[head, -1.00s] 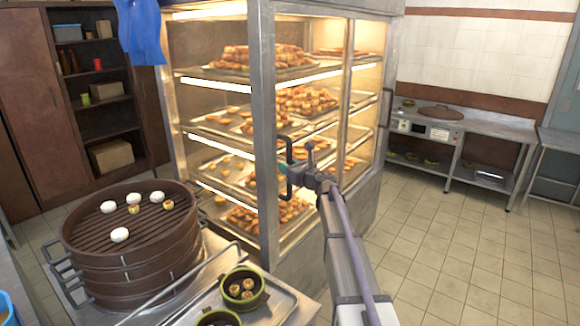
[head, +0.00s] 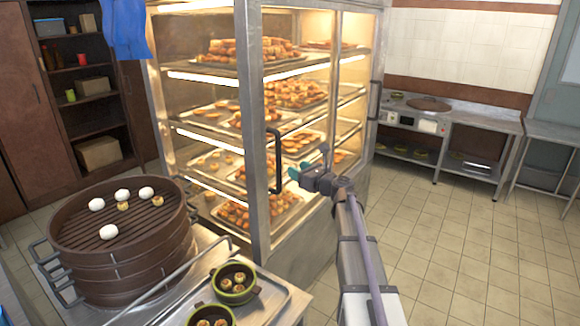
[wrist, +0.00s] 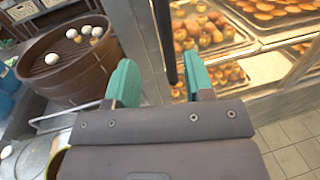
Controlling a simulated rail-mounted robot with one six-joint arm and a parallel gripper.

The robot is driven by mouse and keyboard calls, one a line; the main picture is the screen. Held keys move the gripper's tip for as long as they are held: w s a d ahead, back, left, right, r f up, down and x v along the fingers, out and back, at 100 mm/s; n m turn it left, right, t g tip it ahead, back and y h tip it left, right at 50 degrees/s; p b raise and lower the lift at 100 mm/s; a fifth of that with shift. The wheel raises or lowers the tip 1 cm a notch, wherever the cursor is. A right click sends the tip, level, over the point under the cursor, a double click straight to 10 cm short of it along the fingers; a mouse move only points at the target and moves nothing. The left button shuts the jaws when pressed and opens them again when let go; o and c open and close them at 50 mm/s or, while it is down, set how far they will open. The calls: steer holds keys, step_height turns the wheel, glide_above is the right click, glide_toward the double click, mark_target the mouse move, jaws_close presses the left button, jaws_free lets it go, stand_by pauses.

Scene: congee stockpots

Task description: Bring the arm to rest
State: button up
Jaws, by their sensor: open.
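My gripper (head: 292,173) is at the end of my arm, in front of the glass display cabinet (head: 252,215). Its two teal fingers are apart in the wrist view (wrist: 160,82), with nothing seen held between them. The cabinet's dark vertical door handle (head: 277,165) is just left of my fingertips in the head view. In the wrist view the handle (wrist: 165,40) rises beyond the gap between the fingers, nearer the right one. I see a small gap to it in the head view; the exact depth is unclear.
A brown stacked steamer (head: 150,255) with several buns stands on the counter at left. Two green pots (head: 233,284) of small buns sit on a tray at the front. A steel counter (head: 470,125) stands at back right. The tiled floor (head: 440,240) right of my arm is clear.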

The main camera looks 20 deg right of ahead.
stand_by(0.4)
steer(key=s+a+f+n+g+h, duration=0.2)
steer(key=s+a+f+n+g, duration=0.3)
steer(key=s+n, duration=0.5)
steer(key=s+a+f+n+g+h, duration=0.2)
steer(key=s+a+f+n+g, duration=0.4)
steer(key=s+n, duration=0.5)
steer(key=s+a+f+n+g+h, duration=0.2)
steer(key=s+a+f+n+g, duration=0.3)
steer(key=s+a+n, duration=0.4)
steer(key=shift+s+f+n+g+h, duration=0.35)
steer(key=shift+s+f+n, duration=0.35)
steer(key=shift+s, duration=0.4)
steer(key=shift+a+r, duration=0.1)
